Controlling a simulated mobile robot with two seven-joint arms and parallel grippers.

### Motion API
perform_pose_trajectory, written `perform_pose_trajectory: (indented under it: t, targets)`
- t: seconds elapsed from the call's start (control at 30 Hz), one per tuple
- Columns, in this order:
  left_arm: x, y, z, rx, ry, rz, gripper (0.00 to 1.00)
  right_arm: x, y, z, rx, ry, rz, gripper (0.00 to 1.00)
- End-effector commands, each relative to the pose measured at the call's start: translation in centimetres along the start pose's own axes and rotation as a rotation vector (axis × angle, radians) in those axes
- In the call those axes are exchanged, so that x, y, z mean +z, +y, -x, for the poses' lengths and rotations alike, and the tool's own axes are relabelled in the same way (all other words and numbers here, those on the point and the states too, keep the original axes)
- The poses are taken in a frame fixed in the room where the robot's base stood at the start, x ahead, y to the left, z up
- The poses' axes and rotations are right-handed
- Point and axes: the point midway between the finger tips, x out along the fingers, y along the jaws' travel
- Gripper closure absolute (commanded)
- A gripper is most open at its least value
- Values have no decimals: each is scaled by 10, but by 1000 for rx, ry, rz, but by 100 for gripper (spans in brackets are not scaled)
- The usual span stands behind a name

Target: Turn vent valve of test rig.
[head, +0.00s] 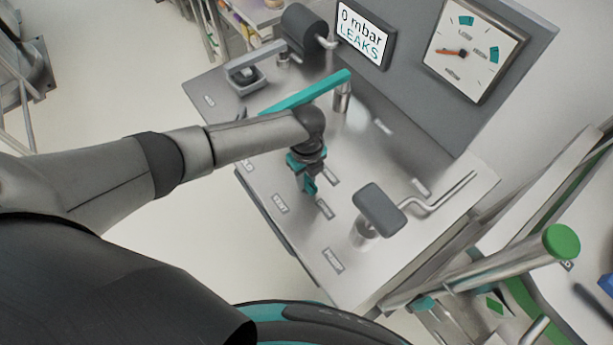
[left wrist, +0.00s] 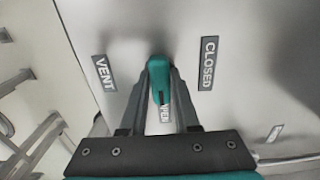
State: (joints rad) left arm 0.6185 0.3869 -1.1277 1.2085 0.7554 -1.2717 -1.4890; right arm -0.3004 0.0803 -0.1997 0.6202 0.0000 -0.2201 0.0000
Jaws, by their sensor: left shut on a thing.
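The test rig is a grey metal bench (head: 400,165) with an upright back panel. My left gripper (head: 309,186) reaches down over the middle of its top. In the left wrist view its two fingers (left wrist: 160,90) are shut on a small teal valve handle (left wrist: 159,72). The handle lies between a VENT label (left wrist: 104,73) and a CLOSED label (left wrist: 208,63). A third label (left wrist: 166,116), partly hidden, shows between the fingers. In the head view my gripper hides most of the handle. My right gripper is in neither view.
A screen (head: 363,32) reads 0 mbar LEAKS, beside a dial (head: 470,48) with an orange pointer. A long teal lever (head: 318,90) stands behind my left wrist. A grey-padded lever (head: 379,209) is to the right. A green-capped tube (head: 561,243) is at far right.

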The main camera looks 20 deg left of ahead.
Motion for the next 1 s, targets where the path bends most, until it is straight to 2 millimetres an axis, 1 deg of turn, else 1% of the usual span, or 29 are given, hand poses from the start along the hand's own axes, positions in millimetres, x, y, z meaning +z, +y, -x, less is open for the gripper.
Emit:
perform_pose_trajectory:
  t: [0.47,0.5,0.7,0.77,1.0]
  targets:
    - [-1,-1,0,-1,3,-17,100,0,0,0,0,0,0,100]
    - [-1,-1,0,-1,3,-17,68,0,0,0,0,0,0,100]
    - [-1,0,0,-1,2,-15,45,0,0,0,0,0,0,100]
    - [-1,0,0,0,2,-15,40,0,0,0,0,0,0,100]
    - [0,0,1,0,1,-13,40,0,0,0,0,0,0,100]
